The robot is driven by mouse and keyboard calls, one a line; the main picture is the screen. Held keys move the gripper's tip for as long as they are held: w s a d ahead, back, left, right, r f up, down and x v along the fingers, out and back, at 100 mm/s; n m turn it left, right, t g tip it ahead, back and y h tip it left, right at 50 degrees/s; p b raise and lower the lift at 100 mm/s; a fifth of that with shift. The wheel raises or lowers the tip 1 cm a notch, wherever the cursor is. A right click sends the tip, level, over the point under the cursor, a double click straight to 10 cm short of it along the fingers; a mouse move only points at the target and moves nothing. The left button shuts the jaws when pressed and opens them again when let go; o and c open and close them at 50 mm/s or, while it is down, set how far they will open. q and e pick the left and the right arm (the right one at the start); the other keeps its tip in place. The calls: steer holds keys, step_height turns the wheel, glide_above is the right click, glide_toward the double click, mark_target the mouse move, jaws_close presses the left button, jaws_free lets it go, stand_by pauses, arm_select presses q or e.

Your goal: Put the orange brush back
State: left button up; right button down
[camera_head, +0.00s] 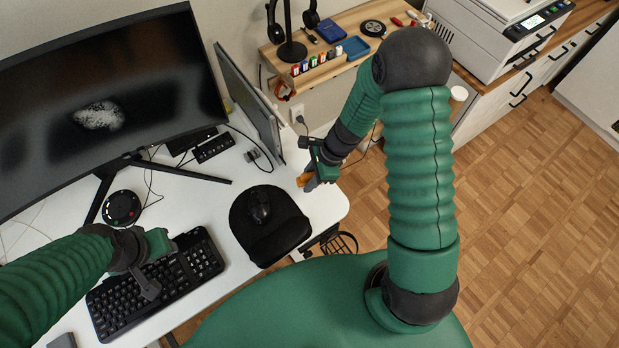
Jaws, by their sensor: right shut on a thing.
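The orange brush (303,180) shows as a small orange piece at my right gripper (311,184), which is shut on it. The gripper hides most of the brush. It is at the right end of the white desk, right of the mouse pad and in front of the thin upright panel; I cannot tell whether the brush touches the desk. My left gripper (152,284) is over the black keyboard (190,266), apart from the brush; its jaw opening is unclear.
A wooden shelf (345,65) at the back holds a row of small coloured items, headphones on a stand and a blue tray (355,48). The upright panel (246,95), monitor (110,90) and mouse pad (268,228) surround the desk's middle. A printer (480,35) stands back right.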

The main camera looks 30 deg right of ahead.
steer(key=shift+w+d+f, duration=0.3)
steer(key=shift+d+f, duration=0.4)
steer(key=shift+d, duration=0.05)
steer(key=shift+b+x, duration=0.3)
steer(key=shift+x, duration=0.85)
steer(key=shift+a+f, duration=0.15)
steer(key=shift+a, duration=0.1)
steer(key=c, duration=1.6)
jaws_free()
steer(key=shift+s, duration=0.1)
steer(key=o, duration=0.5)
steer(key=shift+d, duration=0.4)
